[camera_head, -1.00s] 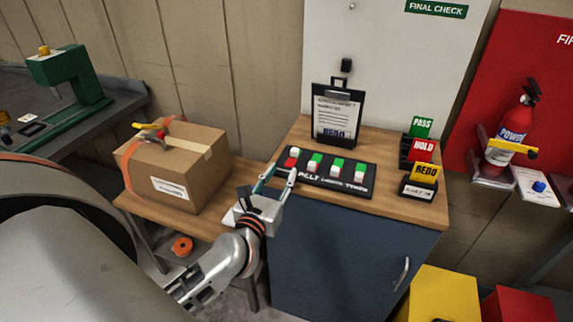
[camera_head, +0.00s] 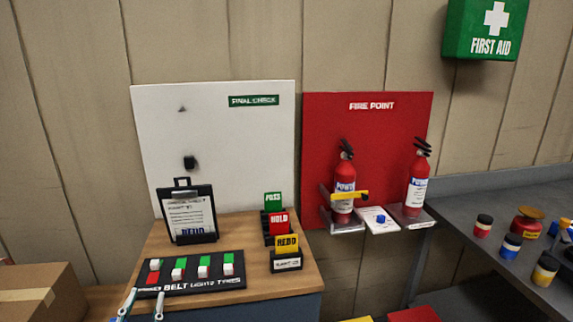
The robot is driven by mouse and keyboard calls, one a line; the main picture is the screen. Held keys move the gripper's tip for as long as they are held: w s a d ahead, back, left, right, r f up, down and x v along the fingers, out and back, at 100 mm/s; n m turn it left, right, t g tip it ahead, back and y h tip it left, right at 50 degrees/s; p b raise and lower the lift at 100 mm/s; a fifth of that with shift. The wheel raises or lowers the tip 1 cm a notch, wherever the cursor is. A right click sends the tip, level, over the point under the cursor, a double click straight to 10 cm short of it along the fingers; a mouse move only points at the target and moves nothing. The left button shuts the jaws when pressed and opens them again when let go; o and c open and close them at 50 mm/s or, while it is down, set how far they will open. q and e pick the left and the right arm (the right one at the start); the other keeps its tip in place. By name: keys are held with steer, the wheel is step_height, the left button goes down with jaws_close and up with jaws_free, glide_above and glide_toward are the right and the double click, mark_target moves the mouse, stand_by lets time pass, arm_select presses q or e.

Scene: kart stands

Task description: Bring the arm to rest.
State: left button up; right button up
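My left gripper (camera_head: 145,296) shows at the bottom edge of the head view. Only its two light fingers show, spread apart with nothing between them. They are by the front left corner of a black switch panel (camera_head: 215,284); I cannot tell if they touch it. The panel's leftmost switch (camera_head: 154,270) has its white part up and red showing below. The other switches have green showing above and white parts down. The rest of my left arm is out of the picture. My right gripper is not in view.
The panel lies on a wooden cabinet top (camera_head: 248,238). A clipboard (camera_head: 188,213) stands behind it, and PASS, HOLD and REDO cards (camera_head: 279,224) stand right. A cardboard box (camera_head: 40,295) is at left. Fire extinguishers (camera_head: 343,185) stand on brackets by the red board (camera_head: 385,118).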

arm_select(q)
steer(key=s+d+f+m+g+h, duration=0.1)
steer(key=s+d+f+m+h, duration=0.4)
steer(key=m, duration=0.8)
steer(key=s+d+f+m+g+h, duration=0.1)
steer(key=s+d+f+m+h, duration=0.15)
steer(key=d+f+m, duration=0.75)
steer(key=s+a+f+m+g+y, duration=0.1)
steer(key=s+f+m+g, duration=0.4)
steer(key=s+f+m, duration=0.3)
step_height(320, 180, down, 4)
steer(key=m, duration=0.7)
steer(key=shift+s+a+f+m+g, duration=0.15)
steer(key=shift+a+f+m+g, duration=0.15)
steer(key=shift+m+g, duration=0.1)
